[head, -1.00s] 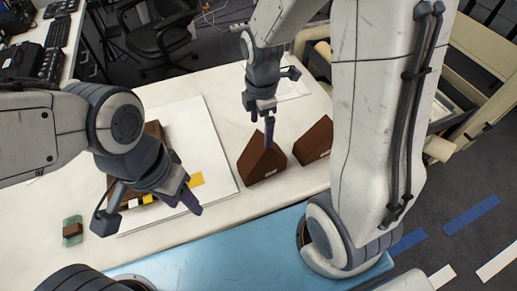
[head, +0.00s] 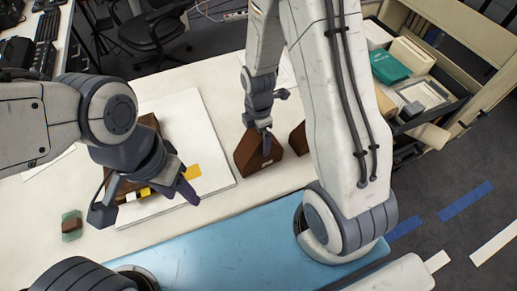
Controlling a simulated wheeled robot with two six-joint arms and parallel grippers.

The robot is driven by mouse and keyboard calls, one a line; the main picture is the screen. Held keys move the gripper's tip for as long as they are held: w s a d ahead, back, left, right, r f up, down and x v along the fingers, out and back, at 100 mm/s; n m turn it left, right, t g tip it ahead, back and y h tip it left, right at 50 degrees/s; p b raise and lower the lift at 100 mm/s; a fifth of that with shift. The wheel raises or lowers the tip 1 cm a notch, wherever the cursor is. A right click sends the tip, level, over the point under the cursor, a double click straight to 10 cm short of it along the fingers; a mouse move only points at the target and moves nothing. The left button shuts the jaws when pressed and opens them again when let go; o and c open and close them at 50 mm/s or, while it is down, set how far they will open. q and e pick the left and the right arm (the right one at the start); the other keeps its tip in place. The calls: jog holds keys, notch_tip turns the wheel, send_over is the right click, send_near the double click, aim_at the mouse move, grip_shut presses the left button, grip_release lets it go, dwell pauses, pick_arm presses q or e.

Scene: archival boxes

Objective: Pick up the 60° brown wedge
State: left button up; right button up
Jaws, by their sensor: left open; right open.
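A brown peaked wedge block (head: 248,157) stands on the white table with a small pale label on its front. A second brown wedge (head: 299,138) stands to its right, mostly hidden behind my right arm. I cannot tell by angle which is the 60° one. My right gripper (head: 266,135) is open and points down at the first wedge, with a dark finger in front of its upper part; contact is unclear. My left gripper (head: 146,200) is open and empty, above the front-left part of a white board (head: 212,160).
A brown box (head: 150,122) with yellow and white pieces beside it lies on the board, partly behind my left gripper. A small greenish clear block with a brown piece (head: 71,225) is at the left. A blue mat (head: 215,250) lies in front.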

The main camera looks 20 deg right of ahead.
jog(key=shift+f, duration=0.1)
jog(key=shift+c, duration=0.3)
jog(key=c, duration=1.5)
